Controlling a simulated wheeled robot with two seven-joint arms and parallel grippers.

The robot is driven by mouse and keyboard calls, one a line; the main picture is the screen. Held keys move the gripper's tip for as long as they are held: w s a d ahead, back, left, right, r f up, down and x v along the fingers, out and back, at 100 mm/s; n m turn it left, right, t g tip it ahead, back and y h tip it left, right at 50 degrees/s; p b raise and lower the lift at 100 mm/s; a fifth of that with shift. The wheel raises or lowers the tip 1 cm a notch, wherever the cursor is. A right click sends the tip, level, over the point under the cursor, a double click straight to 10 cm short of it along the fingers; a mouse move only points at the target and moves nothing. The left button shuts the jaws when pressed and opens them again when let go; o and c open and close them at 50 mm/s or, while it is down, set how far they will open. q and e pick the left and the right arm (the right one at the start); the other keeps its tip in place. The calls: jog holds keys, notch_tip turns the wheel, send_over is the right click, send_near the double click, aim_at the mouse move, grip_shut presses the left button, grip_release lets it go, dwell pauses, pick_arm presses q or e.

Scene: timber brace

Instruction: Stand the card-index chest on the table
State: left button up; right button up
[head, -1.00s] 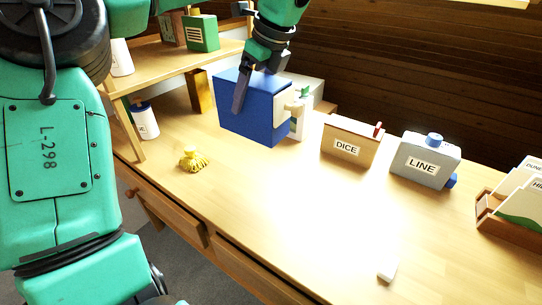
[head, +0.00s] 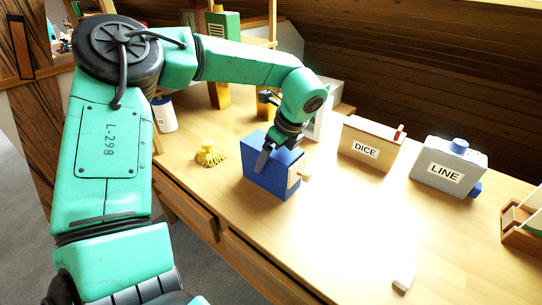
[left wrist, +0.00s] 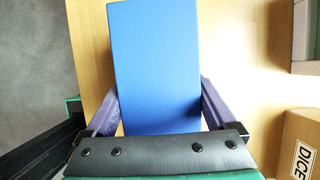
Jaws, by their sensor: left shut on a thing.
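The blue card-index chest (head: 266,180) is upright at the middle of the table (head: 330,245), with a pale front carrying a knob on its right side. Its underside is at or very near the tabletop; I cannot tell whether it touches. My left gripper (head: 275,155) comes down from above and is shut on the chest, one dark finger lying along its near side. In the left wrist view, the chest's plain blue top (left wrist: 155,60) fills the space between the two fingers. My right gripper is not in view.
A yellow knobbed object (head: 209,155) sits left of the chest. A DICE box (head: 368,146) and a grey LINE box (head: 447,168) stand to the right.

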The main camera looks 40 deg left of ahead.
pick_arm(q)
jog(key=o, duration=1.2)
jog(key=shift+f, duration=0.1)
jog(key=shift+o, duration=0.2)
jog(key=shift+r+p, duration=0.3)
jog(key=shift+p, duration=0.05)
jog(key=v, duration=1.1)
jog(key=shift+d+r, duration=0.15)
jog(key=shift+r, duration=0.2)
jog(key=shift+w, duration=0.1)
jog(key=shift+f, duration=0.1)
